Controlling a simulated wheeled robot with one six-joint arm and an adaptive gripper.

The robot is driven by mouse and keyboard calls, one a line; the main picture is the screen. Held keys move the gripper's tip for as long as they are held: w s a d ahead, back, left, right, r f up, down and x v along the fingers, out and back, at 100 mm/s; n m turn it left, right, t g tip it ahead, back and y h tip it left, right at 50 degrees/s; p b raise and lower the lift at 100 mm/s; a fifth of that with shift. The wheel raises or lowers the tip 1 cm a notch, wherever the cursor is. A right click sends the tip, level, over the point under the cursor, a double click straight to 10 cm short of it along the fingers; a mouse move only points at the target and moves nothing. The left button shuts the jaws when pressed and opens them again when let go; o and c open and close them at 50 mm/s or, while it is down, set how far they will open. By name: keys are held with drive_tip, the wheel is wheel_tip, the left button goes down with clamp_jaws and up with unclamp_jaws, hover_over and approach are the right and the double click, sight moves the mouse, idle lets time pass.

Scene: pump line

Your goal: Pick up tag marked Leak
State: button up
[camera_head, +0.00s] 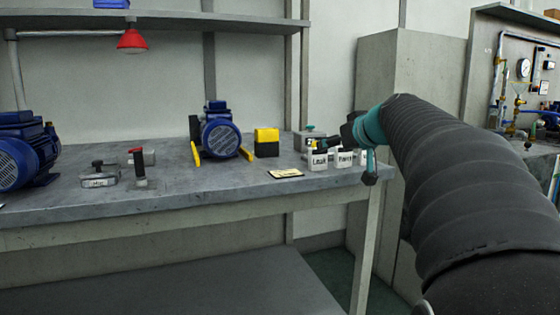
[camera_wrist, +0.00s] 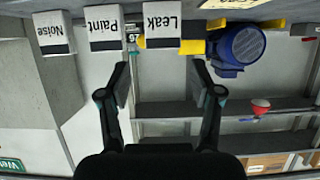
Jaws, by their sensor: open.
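The Leak tag (camera_head: 317,161) is a small white block with black lettering and a dark part, standing near the right end of the workbench. In the wrist view, which looks upside down, the Leak tag (camera_wrist: 162,26) stands at the top, ahead of my gripper (camera_wrist: 161,66). My gripper is open and empty, its two fingers spread either side of the tag's line, with a visible gap to the tag. The Paint tag (camera_wrist: 104,24) stands right beside it, near one finger. The Noise tag (camera_wrist: 51,30) stands beyond Paint.
The workbench (camera_head: 220,185) also holds a blue pump (camera_head: 221,138), a yellow and black block (camera_head: 267,142), a flat yellow-edged card (camera_head: 286,173) and a red-topped part (camera_head: 139,168). A grey cabinet (camera_head: 380,70) stands behind the arm. The bench front is mostly clear.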

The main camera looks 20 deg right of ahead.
sight(328, 175)
drive_tip(key=x, duration=0.3)
drive_tip(key=shift+w+f, duration=0.1)
drive_tip(key=shift+w, duration=0.15)
drive_tip(key=shift+a+r+p+x, duration=0.1)
drive_tip(key=shift+r+p+x, duration=0.05)
drive_tip(key=shift+x, duration=1.15)
drive_tip(key=shift+a+r+p+x, duration=0.15)
drive_tip(key=shift+x, duration=1.15)
drive_tip(key=c, duration=0.7)
